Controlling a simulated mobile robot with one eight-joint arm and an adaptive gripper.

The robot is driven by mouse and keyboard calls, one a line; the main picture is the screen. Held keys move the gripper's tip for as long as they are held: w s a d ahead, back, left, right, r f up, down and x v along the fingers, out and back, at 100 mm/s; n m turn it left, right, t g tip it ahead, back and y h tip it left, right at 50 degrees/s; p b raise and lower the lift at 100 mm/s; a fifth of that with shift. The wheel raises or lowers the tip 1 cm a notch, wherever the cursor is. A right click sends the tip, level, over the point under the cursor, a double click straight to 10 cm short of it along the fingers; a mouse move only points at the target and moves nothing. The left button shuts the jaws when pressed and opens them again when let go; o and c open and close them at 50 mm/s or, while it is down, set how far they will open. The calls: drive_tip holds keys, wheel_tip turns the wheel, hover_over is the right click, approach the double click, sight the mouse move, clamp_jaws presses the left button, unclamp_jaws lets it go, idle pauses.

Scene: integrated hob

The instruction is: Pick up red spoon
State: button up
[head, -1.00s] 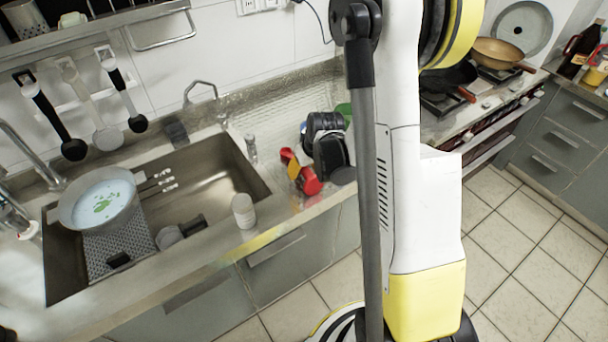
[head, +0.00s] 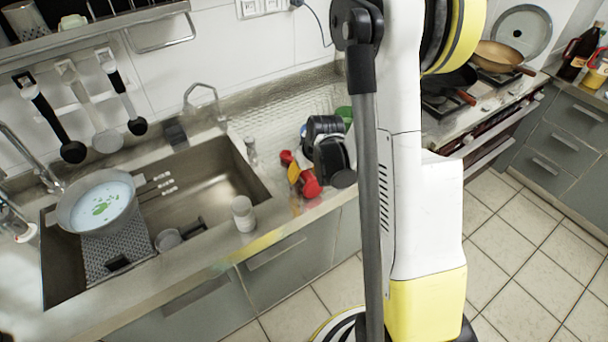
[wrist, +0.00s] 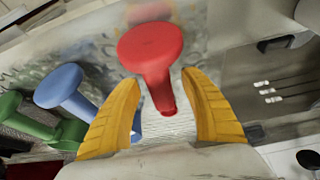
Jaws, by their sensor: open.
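The red thing (wrist: 150,50) has a broad rounded head and a narrower stem. It looks more like a dumbbell than a spoon, and I see nothing that is clearly a red spoon. In the wrist view my gripper (wrist: 160,80) is open, with one yellow finger on each side of the red stem. I cannot tell whether either finger touches it. In the head view the red thing (head: 311,185) lies on the counter right of the sink, and my dark gripper with a yellow finger (head: 293,172) partly hides it.
A blue dumbbell-like thing (wrist: 60,86) and a green one (wrist: 40,125) lie left of my gripper in the wrist view. The sink (head: 215,180) is left of the gripper in the head view. A white cup (head: 243,213) stands at the sink's front right corner.

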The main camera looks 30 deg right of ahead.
clamp_jaws()
